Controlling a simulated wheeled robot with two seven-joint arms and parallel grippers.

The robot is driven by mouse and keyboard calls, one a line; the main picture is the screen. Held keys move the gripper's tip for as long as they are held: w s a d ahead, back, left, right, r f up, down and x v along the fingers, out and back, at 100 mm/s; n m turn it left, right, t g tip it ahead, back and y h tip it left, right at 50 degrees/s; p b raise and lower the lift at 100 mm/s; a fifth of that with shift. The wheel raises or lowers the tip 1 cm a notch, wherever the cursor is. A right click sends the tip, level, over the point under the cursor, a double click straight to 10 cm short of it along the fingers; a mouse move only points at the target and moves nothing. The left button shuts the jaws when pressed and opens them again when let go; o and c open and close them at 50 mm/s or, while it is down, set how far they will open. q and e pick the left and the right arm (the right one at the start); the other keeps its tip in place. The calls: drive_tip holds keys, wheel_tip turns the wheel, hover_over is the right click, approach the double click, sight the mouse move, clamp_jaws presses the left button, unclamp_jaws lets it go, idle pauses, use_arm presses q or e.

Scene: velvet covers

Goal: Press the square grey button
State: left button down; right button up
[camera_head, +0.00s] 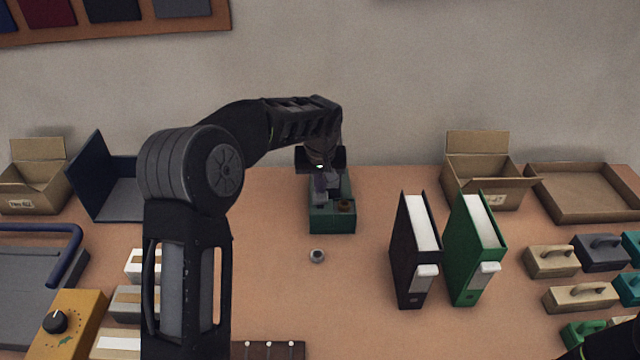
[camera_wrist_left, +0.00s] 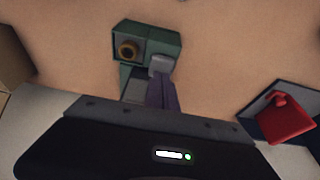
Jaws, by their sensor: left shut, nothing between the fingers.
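A green box (camera_head: 331,222) stands on the table in the middle of the head view, and it also shows in the wrist view (camera_wrist_left: 168,46). On it are a round brown button (camera_wrist_left: 128,50) and a square grey button (camera_wrist_left: 162,65). My left gripper (camera_head: 320,182) reaches down over the back part of the box. In the wrist view its shut, empty purplish fingers (camera_wrist_left: 162,82) end at the near edge of the grey button. I cannot tell whether they touch it. In the head view the gripper partly covers the grey button. My right gripper is not in view.
A small round grey object (camera_head: 317,256) lies in front of the box. A black binder (camera_head: 405,270) and a green binder (camera_head: 465,265) stand to the right. Cardboard boxes stand at the back left (camera_head: 38,185) and back right (camera_head: 470,185). The table between box and binders is clear.

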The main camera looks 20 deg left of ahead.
sight(320, 197)
use_arm(q)
drive_tip(key=shift+f, duration=0.55)
drive_tip(key=shift+f, duration=0.1)
wheel_tip(320, 197, down, 3)
drive_tip(key=b, duration=0.2)
drive_tip(key=shift+b, duration=0.35)
drive_tip(key=shift+s+r, duration=0.15)
drive_tip(key=shift+r, duration=0.1)
